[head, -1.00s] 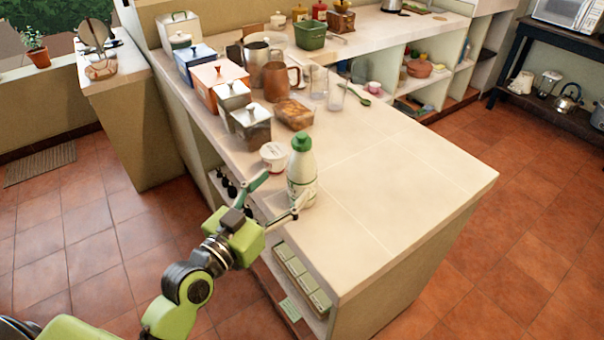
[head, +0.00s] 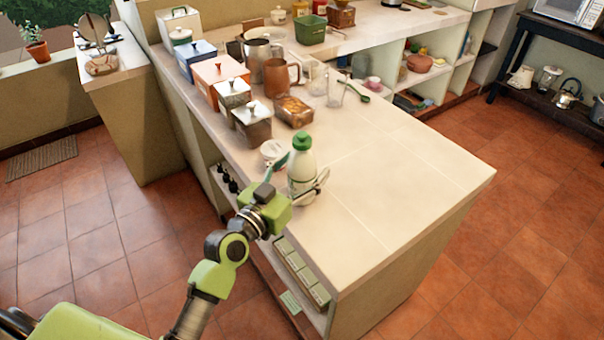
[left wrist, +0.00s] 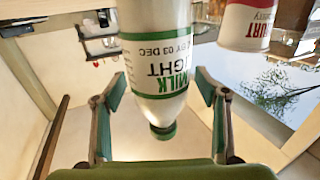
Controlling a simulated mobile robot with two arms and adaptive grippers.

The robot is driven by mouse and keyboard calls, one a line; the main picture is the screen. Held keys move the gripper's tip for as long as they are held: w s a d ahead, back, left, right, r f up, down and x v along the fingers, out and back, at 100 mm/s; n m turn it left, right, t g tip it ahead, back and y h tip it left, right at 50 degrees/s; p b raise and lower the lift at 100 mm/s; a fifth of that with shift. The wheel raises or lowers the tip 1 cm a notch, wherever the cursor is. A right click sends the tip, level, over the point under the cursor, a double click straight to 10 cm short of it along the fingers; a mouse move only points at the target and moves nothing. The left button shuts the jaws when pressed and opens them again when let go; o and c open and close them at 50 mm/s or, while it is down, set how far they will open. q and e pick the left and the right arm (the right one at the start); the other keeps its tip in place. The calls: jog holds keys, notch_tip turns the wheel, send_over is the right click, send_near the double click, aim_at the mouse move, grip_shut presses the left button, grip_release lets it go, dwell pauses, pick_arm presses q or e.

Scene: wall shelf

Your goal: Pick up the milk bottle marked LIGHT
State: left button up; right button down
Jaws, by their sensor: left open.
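The milk bottle (head: 302,170) is white with a green cap and stands upright near the counter's left edge. In the left wrist view the bottle (left wrist: 160,65) appears upside down, its green label reading MILK and LIGHT. My left gripper (head: 301,178) is open, with one finger on each side of the bottle. My right gripper is not in view.
A yogurt tub (head: 272,151) stands close behind the bottle. Canisters, a brown pitcher (head: 281,78), a loaf in a tray (head: 293,111) and clear glasses (head: 335,94) stand farther back. The counter (head: 400,185) to the bottle's right is clear.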

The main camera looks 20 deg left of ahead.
pick_arm(q)
jog(key=c, duration=1.7)
jog(key=shift+r, duration=0.1)
jog(key=shift+r, duration=0.15)
